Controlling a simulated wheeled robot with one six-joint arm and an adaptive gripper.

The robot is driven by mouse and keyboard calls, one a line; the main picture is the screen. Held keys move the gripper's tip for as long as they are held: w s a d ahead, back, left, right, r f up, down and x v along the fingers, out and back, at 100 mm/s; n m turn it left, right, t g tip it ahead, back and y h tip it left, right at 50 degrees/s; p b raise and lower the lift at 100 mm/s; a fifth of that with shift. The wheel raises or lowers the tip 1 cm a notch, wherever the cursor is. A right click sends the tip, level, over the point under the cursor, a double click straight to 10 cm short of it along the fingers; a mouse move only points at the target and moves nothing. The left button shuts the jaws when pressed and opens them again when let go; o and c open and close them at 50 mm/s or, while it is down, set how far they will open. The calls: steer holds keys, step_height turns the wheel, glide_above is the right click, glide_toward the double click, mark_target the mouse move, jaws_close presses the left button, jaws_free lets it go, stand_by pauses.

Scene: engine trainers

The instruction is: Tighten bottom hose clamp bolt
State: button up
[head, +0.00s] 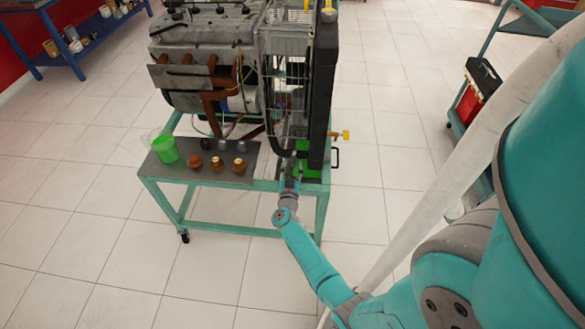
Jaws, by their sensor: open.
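The engine trainer (205,55) stands on a green wheeled frame (205,187), with a black upright radiator (323,95) at its right end. A dark lower hose (287,153) shows near the radiator's foot. The clamp and its bolt are too small or hidden to make out. My arm reaches up from the lower right, and my gripper (291,170) is open at the foot of the radiator, just below the lower hose. Its fingertips are small and partly lost against the dark parts, so I cannot tell whether they touch anything.
A grey shelf (172,172) on the frame holds a green cup (165,149) and several brown-and-brass parts (217,163). A wire guard (285,65) stands beside the radiator. A green cart (470,130) is at right, a blue bench (80,45) at upper left. Tiled floor is clear in front.

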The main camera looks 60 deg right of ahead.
jaws_close()
